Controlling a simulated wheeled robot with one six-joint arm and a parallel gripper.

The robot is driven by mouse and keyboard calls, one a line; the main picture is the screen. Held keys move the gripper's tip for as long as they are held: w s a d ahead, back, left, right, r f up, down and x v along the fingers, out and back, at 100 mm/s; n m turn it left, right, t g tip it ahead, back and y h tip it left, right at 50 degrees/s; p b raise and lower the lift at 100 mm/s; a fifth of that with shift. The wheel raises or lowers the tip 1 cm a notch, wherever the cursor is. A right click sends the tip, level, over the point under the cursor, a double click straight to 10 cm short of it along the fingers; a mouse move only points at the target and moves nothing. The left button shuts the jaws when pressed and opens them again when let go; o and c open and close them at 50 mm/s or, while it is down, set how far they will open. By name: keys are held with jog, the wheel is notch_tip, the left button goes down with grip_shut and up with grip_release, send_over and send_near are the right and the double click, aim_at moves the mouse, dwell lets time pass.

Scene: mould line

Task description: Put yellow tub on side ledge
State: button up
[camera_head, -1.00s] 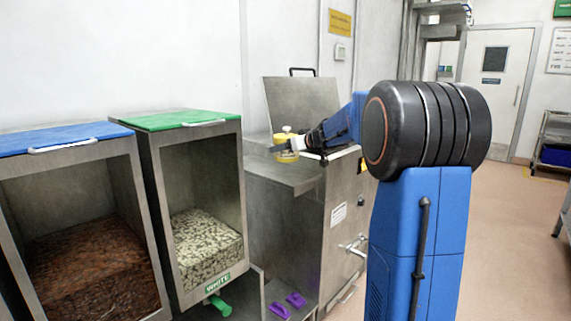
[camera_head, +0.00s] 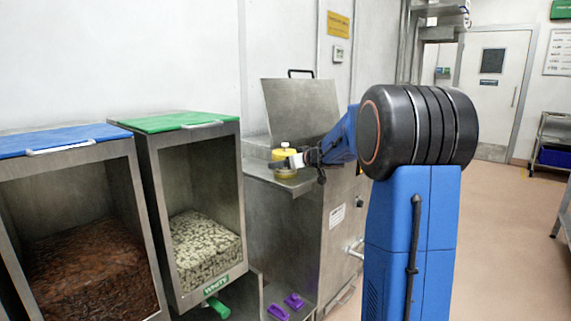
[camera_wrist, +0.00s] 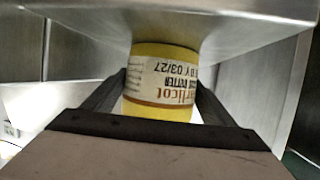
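The yellow tub (camera_head: 285,154) is upright at the side ledge (camera_head: 262,178) of the steel machine, near its front edge. In the wrist view the tub (camera_wrist: 163,52) shows a white printed label, its lettering partly upside down, and one end lies against or very close to the metal surface (camera_wrist: 225,28). I cannot tell whether it rests fully on the ledge. My gripper (camera_head: 300,160) reaches in from the right. In the wrist view its two dark fingers (camera_wrist: 162,92) lie along both sides of the tub and look closed on it.
The machine's raised lid (camera_head: 300,108) stands behind the tub. A green-topped bin (camera_head: 180,122) of pale pieces and a blue-topped bin (camera_head: 60,138) of brown pieces stand left. Purple items (camera_head: 293,301) lie low by the machine.

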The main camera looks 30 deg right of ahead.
jog(key=shift+o, duration=1.4)
jog(key=shift+r, duration=0.15)
jog(key=v, duration=1.2)
jog(key=s+a+r+m+h, duration=0.3)
jog(key=s+a+m+h, duration=0.15)
jog(key=s+h, duration=0.4)
jog(key=s+a+f+n+g+y, duration=0.1)
jog(key=s+a+f+g+y, duration=0.1)
jog(key=s+a+f, duration=0.4)
jog(key=s+a+f+g+y, duration=0.2)
jog(key=s+a+f+g, duration=0.2)
jog(key=s, duration=1.2)
jog(key=s+a+f+n+g+y, duration=0.1)
jog(key=s+a+f+g+y, duration=0.1)
jog(key=s+a+f, duration=0.7)
notch_tip(320, 180, down, 4)
jog(key=shift+s+a+r+n+g, duration=0.15)
jog(key=shift+s+n+g, duration=0.3)
jog(key=shift+s, duration=0.55)
